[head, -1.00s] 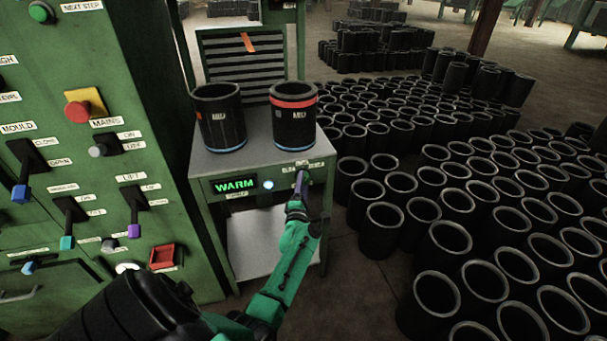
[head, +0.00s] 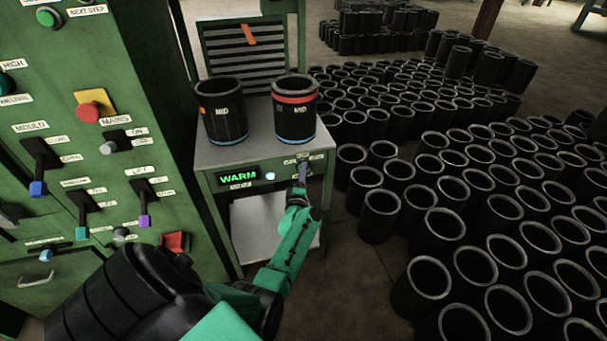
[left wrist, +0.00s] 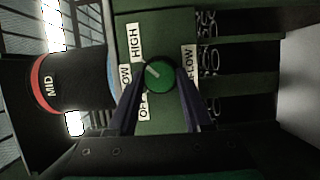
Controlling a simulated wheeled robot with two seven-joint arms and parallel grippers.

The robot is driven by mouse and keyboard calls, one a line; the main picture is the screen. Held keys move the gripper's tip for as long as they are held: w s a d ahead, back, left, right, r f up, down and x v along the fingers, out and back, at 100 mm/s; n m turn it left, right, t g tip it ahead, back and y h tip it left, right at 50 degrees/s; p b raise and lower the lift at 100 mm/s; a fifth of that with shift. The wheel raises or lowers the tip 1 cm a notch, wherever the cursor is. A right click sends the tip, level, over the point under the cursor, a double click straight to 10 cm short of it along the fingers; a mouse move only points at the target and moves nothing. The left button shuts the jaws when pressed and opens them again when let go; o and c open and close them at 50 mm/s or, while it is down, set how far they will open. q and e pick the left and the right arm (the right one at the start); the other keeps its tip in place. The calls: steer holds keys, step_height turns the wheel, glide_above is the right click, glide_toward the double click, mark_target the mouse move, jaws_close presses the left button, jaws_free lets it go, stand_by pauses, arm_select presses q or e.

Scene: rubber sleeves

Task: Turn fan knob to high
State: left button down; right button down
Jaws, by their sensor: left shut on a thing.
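The green fan knob (left wrist: 160,77) sits on the green panel in the left wrist view. Its white mark points up and left, towards the HIGH label (left wrist: 136,42). LOW and OFF labels sit at its left, partly covered by a finger. My left gripper (left wrist: 159,88) is shut on the knob, with one dark finger on each side. In the head view my left gripper (head: 302,174) reaches the front right of the green stand (head: 205,160) and hides the knob. My right gripper is not in view.
Two black sleeves marked MID, one plain-rimmed (head: 222,125) and one red-banded (head: 295,120), stand on the stand. A lit display (head: 238,177) reads WARM. A green control cabinet (head: 150,80) is at the left. Many black sleeves (head: 380,215) crowd the floor at the right.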

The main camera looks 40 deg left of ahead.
arm_select(q)
steer(key=shift+c, duration=1.6)
jaws_free()
steer(key=p+v, duration=0.6)
steer(key=v, duration=0.8)
steer(key=shift+s, duration=0.25)
steer(key=shift+d, duration=0.1)
